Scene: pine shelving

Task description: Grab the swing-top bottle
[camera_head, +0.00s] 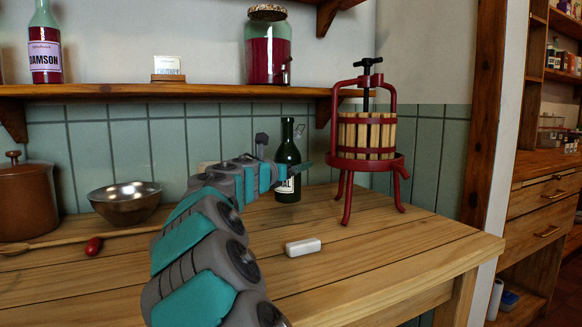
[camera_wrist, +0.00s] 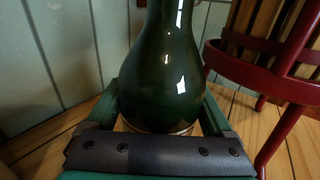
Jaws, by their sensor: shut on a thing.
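The swing-top bottle (camera_head: 288,158) is dark green glass with a pale label, and a wire clasp shows by its neck. It stands upright at the back of the wooden table, near the tiled wall. In the wrist view the bottle (camera_wrist: 165,75) fills the middle, with its base near the table top. My gripper (camera_head: 290,170) reaches the bottle from the left, with a teal finger across its body. In the wrist view the green fingers lie along both sides of the bottle, shut on it. The fingertips are hidden behind the bottle there.
A red fruit press (camera_head: 366,140) stands close to the right of the bottle, its red rim (camera_wrist: 270,80) near the right finger. A metal bowl (camera_head: 125,203), a copper pot (camera_head: 27,200) and a wooden spoon (camera_head: 90,237) are left. A white block (camera_head: 303,247) lies in front. A shelf (camera_head: 200,91) hangs above.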

